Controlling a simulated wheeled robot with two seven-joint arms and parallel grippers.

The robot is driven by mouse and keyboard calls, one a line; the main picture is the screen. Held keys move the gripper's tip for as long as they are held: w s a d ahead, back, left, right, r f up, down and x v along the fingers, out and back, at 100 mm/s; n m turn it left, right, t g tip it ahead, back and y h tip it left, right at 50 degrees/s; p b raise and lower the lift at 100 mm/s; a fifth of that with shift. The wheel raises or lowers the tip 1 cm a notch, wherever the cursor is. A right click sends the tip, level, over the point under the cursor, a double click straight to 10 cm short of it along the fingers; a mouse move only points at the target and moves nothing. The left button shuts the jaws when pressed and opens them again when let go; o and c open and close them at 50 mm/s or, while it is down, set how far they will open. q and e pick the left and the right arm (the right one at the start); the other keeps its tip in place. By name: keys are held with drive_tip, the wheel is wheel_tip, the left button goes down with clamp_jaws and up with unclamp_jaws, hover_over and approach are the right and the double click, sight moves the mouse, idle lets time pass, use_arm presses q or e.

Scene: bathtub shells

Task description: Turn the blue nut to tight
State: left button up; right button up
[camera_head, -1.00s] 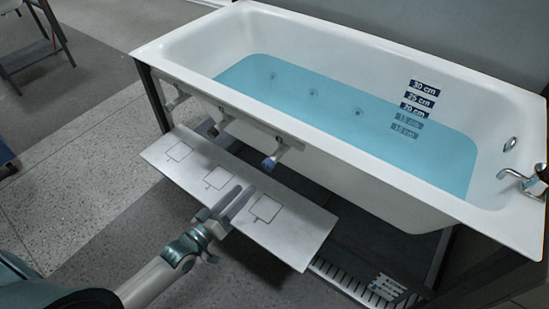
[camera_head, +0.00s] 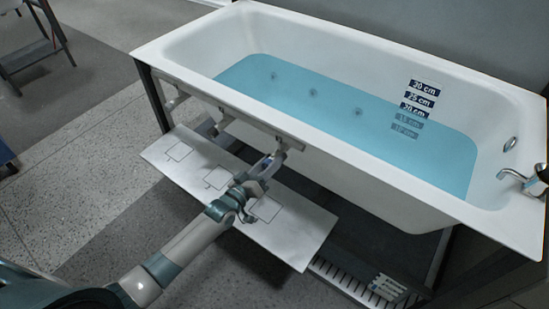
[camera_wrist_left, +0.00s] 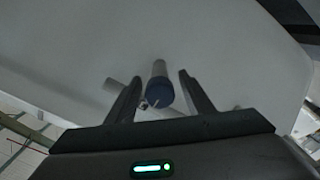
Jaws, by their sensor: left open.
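The blue nut (camera_wrist_left: 160,92) sits on the end of a light grey pipe (camera_wrist_left: 159,69) under the tub. In the left wrist view it shows between the two dark fingers of my left gripper (camera_wrist_left: 160,77), with a visible gap on either side. The gripper is open and does not clasp it. In the head view my left gripper (camera_head: 272,161) reaches up to the rightmost pipe stub (camera_head: 281,145) below the tub's front rim and hides most of the nut. My right gripper is not in view.
The white bathtub (camera_head: 350,185) holds blue water, with depth labels (camera_head: 418,101) on its wall. A tilted white panel (camera_head: 300,225) with marked squares lies below the stubs, under my left arm. Two more stubs (camera_head: 222,122) (camera_head: 176,100) stand to the left. A tap (camera_head: 522,180) is at far right.

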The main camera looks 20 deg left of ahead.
use_arm(q)
drive_tip(key=shift+x, duration=0.8)
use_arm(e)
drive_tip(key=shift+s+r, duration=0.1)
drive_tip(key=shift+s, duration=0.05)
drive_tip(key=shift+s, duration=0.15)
